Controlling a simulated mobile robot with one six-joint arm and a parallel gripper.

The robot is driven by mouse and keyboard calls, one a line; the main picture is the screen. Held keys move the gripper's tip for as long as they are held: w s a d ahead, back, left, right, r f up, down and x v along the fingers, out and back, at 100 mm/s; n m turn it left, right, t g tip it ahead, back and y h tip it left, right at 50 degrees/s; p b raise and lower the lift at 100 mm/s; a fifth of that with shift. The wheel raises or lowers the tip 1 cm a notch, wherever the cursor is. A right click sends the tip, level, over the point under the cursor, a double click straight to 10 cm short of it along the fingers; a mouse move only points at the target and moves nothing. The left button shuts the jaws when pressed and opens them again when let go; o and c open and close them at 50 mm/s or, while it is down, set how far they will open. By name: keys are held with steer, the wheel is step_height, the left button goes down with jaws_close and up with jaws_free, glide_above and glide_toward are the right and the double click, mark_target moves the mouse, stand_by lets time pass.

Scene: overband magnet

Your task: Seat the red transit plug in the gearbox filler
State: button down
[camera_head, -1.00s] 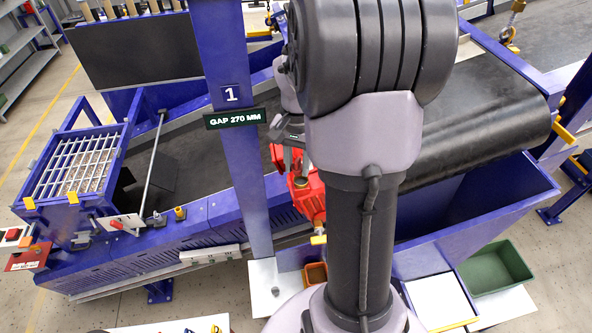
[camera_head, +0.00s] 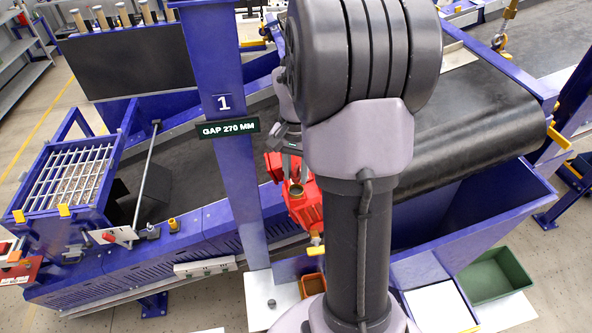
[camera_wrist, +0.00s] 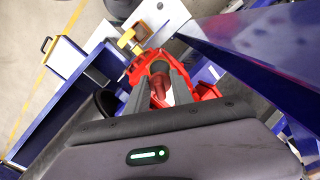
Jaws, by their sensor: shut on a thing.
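The red gearbox (camera_head: 308,206) stands beside the belt, with its round filler (camera_head: 296,189) facing up. My gripper (camera_head: 291,170) is just above and behind the filler in the head view. In the wrist view my gripper (camera_wrist: 161,75) is shut on the red transit plug (camera_wrist: 159,86), a small reddish piece between the two fingers. The grey filler neck (camera_wrist: 160,67) shows just past the fingertips, in the red gearbox (camera_wrist: 141,68). I cannot tell whether the plug touches the filler. The plug is not discernible in the head view.
A blue post (camera_head: 229,150) with a "GAP 270 MM" sign (camera_head: 229,128) stands close to the left of my arm. The black belt (camera_head: 470,115) runs behind. A yellow handle (camera_wrist: 128,38) juts from the gearbox.

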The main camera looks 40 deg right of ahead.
mark_target(296, 182)
steer(key=shift+f+b, duration=0.4)
steer(key=shift+f, duration=0.55)
steer(key=shift+f+b, duration=0.95)
steer(key=shift+b, duration=0.05)
stand_by(0.7)
steer(key=c, duration=1)
jaws_free()
steer(key=shift+c, duration=0.2)
step_height(296, 182, up, 12)
steer(key=shift+r+p, duration=0.1)
steer(key=shift+p, duration=0.45)
